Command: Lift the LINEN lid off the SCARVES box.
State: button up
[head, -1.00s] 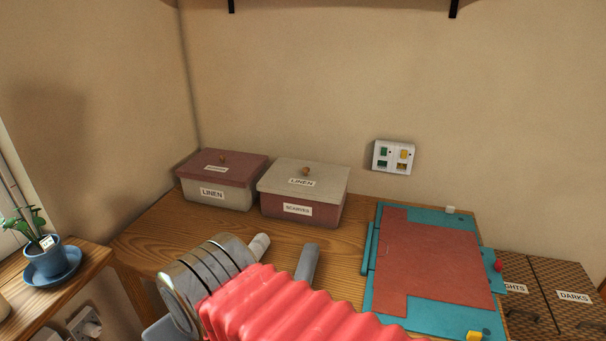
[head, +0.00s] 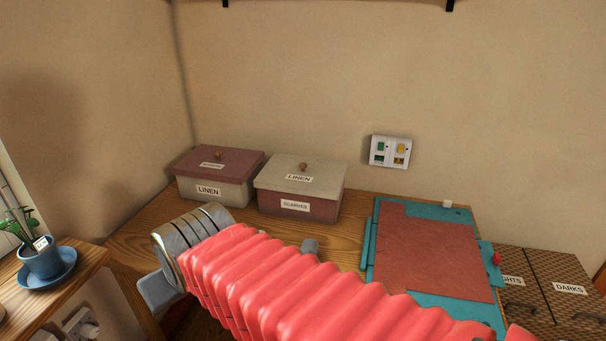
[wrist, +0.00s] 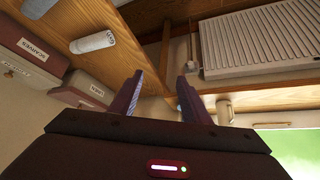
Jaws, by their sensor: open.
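The SCARVES box (head: 318,211) has a dark red body and stands on the wooden counter by the back wall. The pale LINEN lid (head: 325,171) sits on it, with a small wooden knob (head: 303,166) on top. In the wrist view, which looks upside down, the SCARVES box (wrist: 45,62) is at the left edge. My gripper (wrist: 160,88) is open and empty there, with the box off to its left and not between the fingers. In the head view my sleeve and wrist hide the fingers.
A pale LINEN box (head: 225,192) with a dark red lid (head: 228,162) stands just left. A grey object (head: 310,245) and a white cylinder (wrist: 92,42) lie on the counter (head: 150,235). A teal and red board (head: 371,255) is at right; a potted plant (head: 42,262) at left.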

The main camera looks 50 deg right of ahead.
jog(key=w+d+m+t+h, duration=0.2)
jog(key=w+d+m+h, duration=0.1)
jog(key=w+d, duration=1.1)
jog(key=m+t+h, duration=0.4)
jog(key=m+h, duration=0.1)
jog(key=h, duration=0.4)
send_near(304, 167)
jog(key=shift+v, duration=1.2)
jog(key=shift+d+r, duration=0.15)
jog(key=shift+r, duration=0.05)
jog(key=x, duration=0.8)
jog(key=shift+w+d+f, duration=0.1)
jog(key=shift+f, duration=0.05)
jog(key=shift+w+d, duration=0.1)
